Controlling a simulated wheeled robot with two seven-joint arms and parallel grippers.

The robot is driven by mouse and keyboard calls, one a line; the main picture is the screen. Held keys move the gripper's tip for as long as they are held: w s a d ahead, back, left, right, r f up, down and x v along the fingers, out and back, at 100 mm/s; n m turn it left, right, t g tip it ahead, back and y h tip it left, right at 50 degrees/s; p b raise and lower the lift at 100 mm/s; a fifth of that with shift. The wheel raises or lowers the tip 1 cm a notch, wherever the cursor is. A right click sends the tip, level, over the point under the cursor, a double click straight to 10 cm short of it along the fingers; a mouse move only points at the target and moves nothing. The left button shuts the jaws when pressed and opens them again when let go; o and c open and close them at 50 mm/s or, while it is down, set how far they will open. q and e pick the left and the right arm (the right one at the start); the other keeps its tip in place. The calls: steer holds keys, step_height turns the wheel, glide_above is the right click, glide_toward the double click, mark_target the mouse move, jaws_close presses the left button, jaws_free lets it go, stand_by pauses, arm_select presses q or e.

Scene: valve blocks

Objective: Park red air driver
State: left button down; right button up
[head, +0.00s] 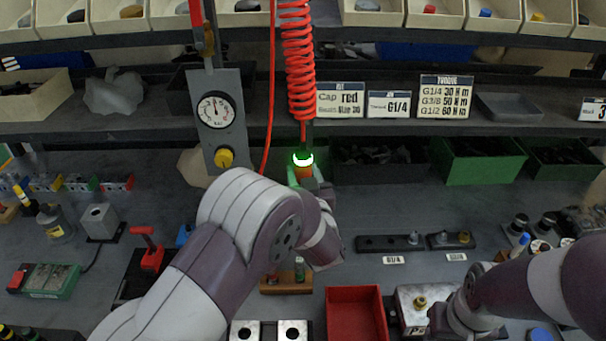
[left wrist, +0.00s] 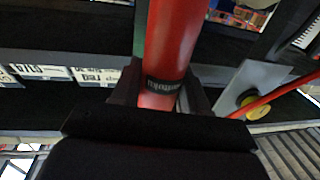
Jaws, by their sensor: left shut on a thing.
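The red air driver (left wrist: 165,50) is a red cylinder with a dark lettered band, filling the middle of the left wrist view. My left gripper (left wrist: 162,97) is shut on it, one dark finger on each side. In the head view a small part of the driver (head: 304,172) shows below a bright green-lit ring, under the red coiled hose (head: 298,60). My left wrist hides the rest of the driver and most of the gripper there. My right arm is at the lower right of the head view, beside a metal block; its fingers cannot be made out.
A pressure gauge (head: 216,110) on a grey panel with a yellow knob (head: 224,158) stands left of the hose. A red tray (head: 356,315) lies at front centre. Green bins (head: 478,160) stand at the back right. A red-handled tool (head: 147,250) stands at left.

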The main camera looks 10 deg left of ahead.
arm_select(q)
steer(key=shift+f+b, duration=0.5)
steer(key=shift+f, duration=0.15)
arm_select(e)
steer(key=shift+f, duration=0.55)
arm_select(q)
steer(key=shift+c, duration=2.4)
jaws_free()
steer(key=shift+f, duration=0.15)
arm_select(e)
steer(key=shift+f, duration=0.2)
arm_select(q)
steer(key=v, duration=1.2)
steer(key=shift+s, duration=0.35)
steer(key=shift+d, duration=0.1)
